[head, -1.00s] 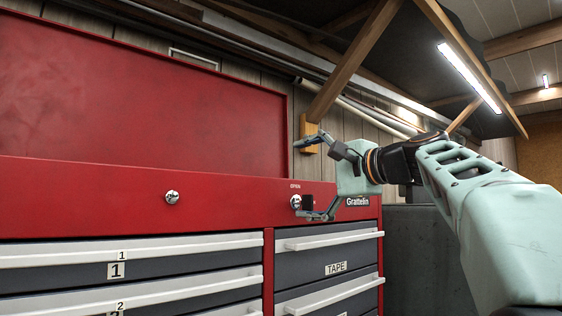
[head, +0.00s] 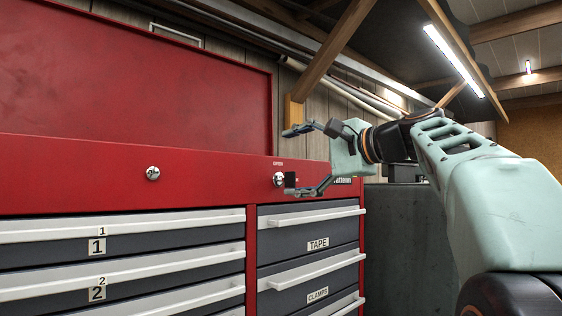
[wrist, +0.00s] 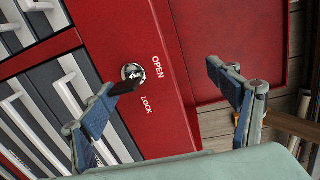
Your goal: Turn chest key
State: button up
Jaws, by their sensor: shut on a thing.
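The chest key, with a black bow (wrist: 124,89), sits in the round silver lock (wrist: 133,73) beside the OPEN and LOCK labels. In the head view the lock (head: 279,180) is on the red panel of the tool chest (head: 200,172), and the key's dark bow (head: 290,181) stands out from it. My gripper (head: 291,158) is at the lock and reads as shut on the key. In the wrist view its fingers (wrist: 165,88) show well apart, the left fingertip by the bow. The right fingertip is clear of the lock, and its contact with the key cannot be made out.
A second silver lock (head: 153,173) is on the panel to the left. Drawers with protruding pale handles (head: 125,226) lie below, including the TAPE drawer (head: 318,245). The raised red lid (head: 140,85) stands behind. A wooden brace (head: 335,50) rises beyond my gripper.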

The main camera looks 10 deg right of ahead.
jog(key=shift+t, duration=0.3)
jog(key=s+d+r, duration=0.2)
jog(key=s, duration=0.1)
jog(key=shift+s+d+r, duration=0.1)
jog(key=shift+s+r, duration=0.05)
jog(key=shift+c, duration=0.9)
jog(key=v, duration=0.3)
jog(key=shift+a+r, duration=0.25)
jog(key=c, duration=0.4)
jog(key=shift+s+d+f+b, duration=0.15)
jog(key=shift+s+d, duration=0.25)
jog(key=shift+s, duration=0.3)
jog(key=shift+s+d+f+b, duration=0.1)
jog(key=shift+s+d+f, duration=0.1)
jog(key=shift+s+d, duration=0.4)
jog(key=shift+s+d+f+b, duration=0.15)
jog(key=shift+s+d, duration=0.1)
jog(key=shift+s, duration=0.5)
jog(key=shift+p, duration=0.3)
